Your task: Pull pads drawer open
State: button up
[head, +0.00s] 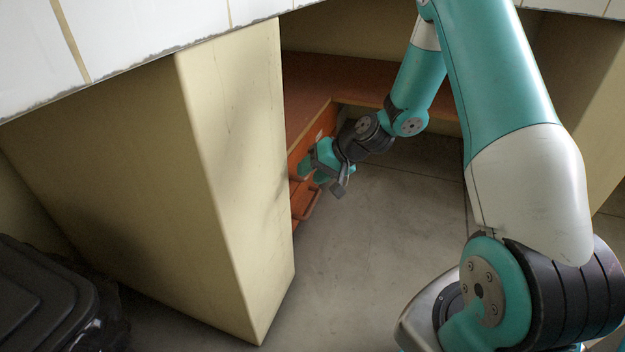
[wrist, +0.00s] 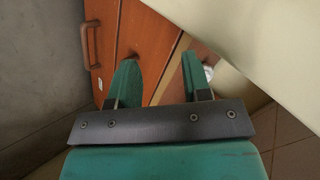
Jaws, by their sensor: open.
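The orange-brown wooden drawer unit (head: 325,122) stands under the counter, partly hidden behind a beige panel. A drawer handle (head: 306,206) sticks out low on its front, below my gripper (head: 312,172). In the wrist view, my gripper (wrist: 158,62) has its two teal fingers apart with nothing held between them. A bar handle (wrist: 90,45) is to the left of the fingers, on an orange drawer front (wrist: 106,22). Another brown handle (wrist: 137,54) shows just beyond the left fingertip, partly hidden by it. The labels are too small to read, so I cannot tell which drawer is the pads drawer.
The beige panel (head: 240,150) stands close on the left of my gripper; its pale edge also fills the upper right of the wrist view (wrist: 270,40). A black bin (head: 45,305) is at lower left. The grey floor (head: 370,240) before the drawers is clear.

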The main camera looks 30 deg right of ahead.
jog(key=w+d+f+m+t+h, duration=0.2)
jog(key=d+f+m+t, duration=0.75)
jog(key=d, duration=0.55)
jog(key=shift+g, duration=0.55)
jog(key=b+x, duration=0.2)
jog(key=x, duration=0.3)
jog(key=b+x, duration=0.3)
jog(key=x, duration=0.2)
jog(key=f+b+x, duration=0.1)
jog(key=b+x, duration=0.2)
jog(key=x, duration=0.3)
jog(key=shift+d, duration=0.25)
jog(key=shift+w+a+r, duration=0.1)
jog(key=shift+w+a, duration=0.05)
jog(key=shift+w, duration=0.25)
grip_shut()
